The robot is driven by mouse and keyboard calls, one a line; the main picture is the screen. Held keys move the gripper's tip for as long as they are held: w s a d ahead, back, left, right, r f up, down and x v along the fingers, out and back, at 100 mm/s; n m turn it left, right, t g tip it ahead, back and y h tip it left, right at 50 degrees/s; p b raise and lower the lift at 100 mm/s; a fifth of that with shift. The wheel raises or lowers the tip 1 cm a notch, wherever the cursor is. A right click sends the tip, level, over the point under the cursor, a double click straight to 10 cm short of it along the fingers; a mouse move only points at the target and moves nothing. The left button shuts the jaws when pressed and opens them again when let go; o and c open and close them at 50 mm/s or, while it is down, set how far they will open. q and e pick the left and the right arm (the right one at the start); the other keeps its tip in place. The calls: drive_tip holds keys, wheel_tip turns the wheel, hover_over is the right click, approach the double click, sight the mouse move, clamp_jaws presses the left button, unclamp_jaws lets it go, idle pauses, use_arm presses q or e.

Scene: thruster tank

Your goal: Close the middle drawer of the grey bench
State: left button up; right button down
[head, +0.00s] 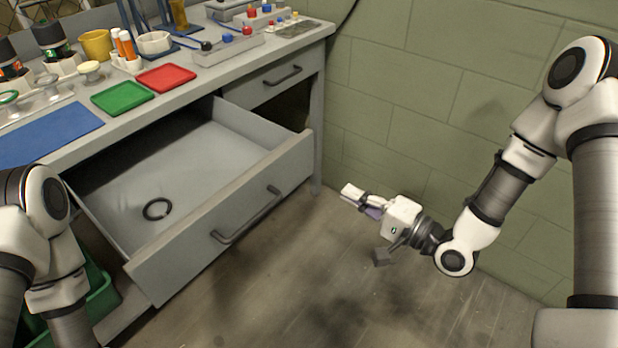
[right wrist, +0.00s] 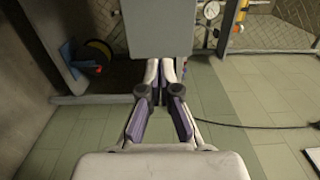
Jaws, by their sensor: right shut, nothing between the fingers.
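The middle drawer (head: 165,278) of the grey bench (head: 318,110) is pulled far out. Its front has a dark bar handle (head: 246,215). A black ring (head: 157,209) lies on the drawer floor. My right gripper (head: 347,190) is shut and empty, to the right of the drawer front and apart from it in the picture, over the floor. The right wrist view shows its fingers (right wrist: 160,75) together, with a plain grey panel (right wrist: 158,28) beyond them; I cannot tell what it is. My left arm is at the left edge, its gripper out of sight.
A closed upper drawer (head: 278,85) is above the open one. A green crate (head: 95,290) stands under it at left. The bench top holds a red tray (head: 166,78), a green tray (head: 122,96) and a blue mat (head: 45,135). A green block wall (head: 430,90) is at right; the floor before the drawer is clear.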

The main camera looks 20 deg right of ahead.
sight(298, 166)
drive_tip(key=b+x, duration=0.1)
drive_tip(key=x, duration=0.9)
drive_tip(key=shift+w+a, duration=0.1)
drive_tip(key=shift+a, duration=0.15)
use_arm(q)
drive_tip(key=shift+f, duration=0.9)
use_arm(e)
drive_tip(key=shift+w+a, duration=0.25)
drive_tip(key=shift+w, duration=0.15)
drive_tip(key=shift+w, duration=0.1)
